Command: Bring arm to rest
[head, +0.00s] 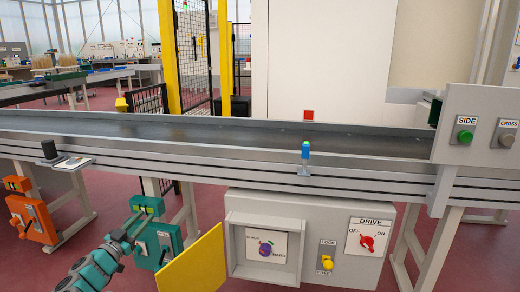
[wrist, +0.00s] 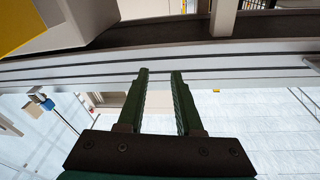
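My gripper (wrist: 160,76) shows in the wrist view with its two dark green fingers apart and nothing between them. In the head view my teal arm reaches up from the lower left, and my gripper (head: 143,219) is in front of the teal switch box (head: 168,241) below the conveyor. I cannot tell from the head view whether it touches the box. The fingers point towards the conveyor (head: 225,140).
An open yellow door (head: 190,262) stands out close to the right of my arm, beside a grey control cabinet (head: 305,203) with a red DRIVE switch (head: 367,241) and a yellow LOCK knob (head: 327,263). An orange switch box (head: 32,218) is at left. A blue-topped sensor (head: 305,152) stands on the conveyor's edge.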

